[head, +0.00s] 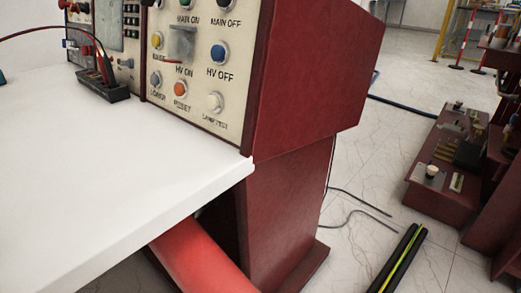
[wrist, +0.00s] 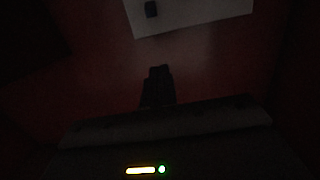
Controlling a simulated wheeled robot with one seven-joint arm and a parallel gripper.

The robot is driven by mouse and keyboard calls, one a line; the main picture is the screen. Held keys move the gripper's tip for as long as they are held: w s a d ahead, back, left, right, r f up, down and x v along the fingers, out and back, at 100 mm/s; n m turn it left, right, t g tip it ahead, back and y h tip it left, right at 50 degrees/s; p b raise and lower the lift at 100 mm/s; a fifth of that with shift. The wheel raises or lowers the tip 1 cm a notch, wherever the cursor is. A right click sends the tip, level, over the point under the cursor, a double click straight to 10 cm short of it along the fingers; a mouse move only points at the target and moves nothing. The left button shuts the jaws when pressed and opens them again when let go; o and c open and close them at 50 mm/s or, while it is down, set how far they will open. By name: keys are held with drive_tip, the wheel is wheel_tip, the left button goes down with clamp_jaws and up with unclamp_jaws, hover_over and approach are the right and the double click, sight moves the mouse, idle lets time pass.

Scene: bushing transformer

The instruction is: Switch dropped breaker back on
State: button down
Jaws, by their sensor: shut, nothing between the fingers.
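The wrist view is very dark. A pale plate (wrist: 185,18) shows at its top edge against a dark red surface. In the head view my gripper does not show, and no breaker can be clearly picked out there.
In the head view a red console (head: 310,75) carries a cream control panel (head: 197,80) with buttons and labels. A white tabletop (head: 110,165) stands in front of it. Black and yellow-green bars (head: 400,258) and thin cables lie on the floor; a red rack (head: 440,185) stands at right.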

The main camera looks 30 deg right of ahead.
drive_tip(key=shift+w+d, duration=0.15)
drive_tip(key=shift+d, duration=0.25)
drive_tip(key=w+d+r+p, duration=0.1)
drive_tip(key=w+d+r, duration=0.1)
drive_tip(key=d+r, duration=0.2)
drive_tip(key=x, duration=0.4)
drive_tip(key=shift+s+p, duration=0.3)
drive_tip(key=shift+p, duration=0.05)
drive_tip(key=shift+w+r, duration=0.1)
drive_tip(key=shift+r, duration=0.1)
drive_tip(key=shift+a+r+y, duration=0.1)
drive_tip(key=shift+y, duration=0.3)
